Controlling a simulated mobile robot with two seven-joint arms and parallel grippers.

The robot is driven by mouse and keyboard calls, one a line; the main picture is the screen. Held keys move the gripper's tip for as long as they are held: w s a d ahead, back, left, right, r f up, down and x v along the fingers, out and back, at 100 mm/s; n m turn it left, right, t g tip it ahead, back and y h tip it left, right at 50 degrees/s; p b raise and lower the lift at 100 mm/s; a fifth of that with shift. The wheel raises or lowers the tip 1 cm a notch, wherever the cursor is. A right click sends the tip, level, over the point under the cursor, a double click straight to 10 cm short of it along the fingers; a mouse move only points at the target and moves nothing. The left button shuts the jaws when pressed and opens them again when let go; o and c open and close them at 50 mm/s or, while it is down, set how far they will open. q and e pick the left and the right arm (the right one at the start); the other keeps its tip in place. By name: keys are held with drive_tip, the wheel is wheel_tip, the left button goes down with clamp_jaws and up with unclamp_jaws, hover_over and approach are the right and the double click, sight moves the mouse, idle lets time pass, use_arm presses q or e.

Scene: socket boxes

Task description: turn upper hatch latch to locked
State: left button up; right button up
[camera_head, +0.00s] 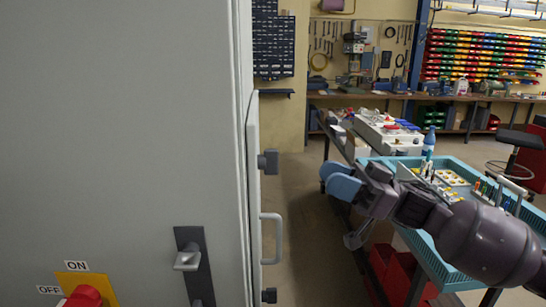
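The hatch (253,190) is a pale panel seen nearly edge-on at the right side of the grey cabinet (120,130). Its upper latch (268,162) is a small dark grey knob sticking out to the right; whether it is locked cannot be told from this angle. Below it are a pale handle (277,240) and a lower dark latch (269,296). My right gripper (345,205) is to the right of the upper latch and a little lower in the picture, apart from it. No held object is visible in it, and its opening is unclear. My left gripper is out of view.
A dark plate with a lever (188,261) and a red knob (84,296) marked ON and OFF are on the cabinet front. A blue tray (478,168) with small parts and a bottle (429,141) stand behind my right arm. Open floor (310,215) lies beside the hatch.

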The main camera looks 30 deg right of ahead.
sight(277, 174)
drive_tip(key=shift+p+x, duration=0.6)
drive_tip(key=shift+x, duration=4.7)
drive_tip(key=shift+f, duration=0.1)
clamp_jaws()
